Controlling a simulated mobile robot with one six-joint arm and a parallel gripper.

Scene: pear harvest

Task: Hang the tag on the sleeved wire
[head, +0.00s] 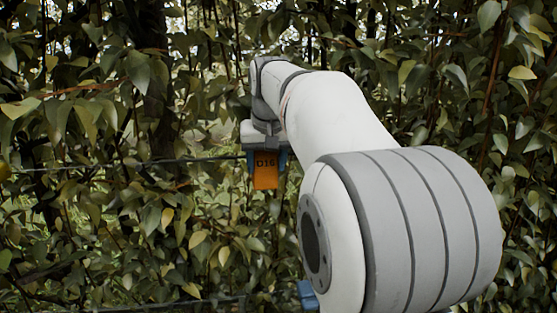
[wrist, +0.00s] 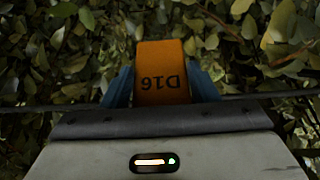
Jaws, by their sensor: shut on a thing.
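A dark wire (head: 130,164) runs across the leaves at about the height of the tag's top and reaches my gripper from the left. In the wrist view the wire (wrist: 45,107) shows on both sides of my gripper. Whether the tag touches the wire, and which part is sleeved, I cannot tell.
Dense leafy branches (head: 90,110) fill the background around my gripper. A second, lower wire (head: 180,303) crosses near the bottom of the head view. My arm covers much of the right side.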

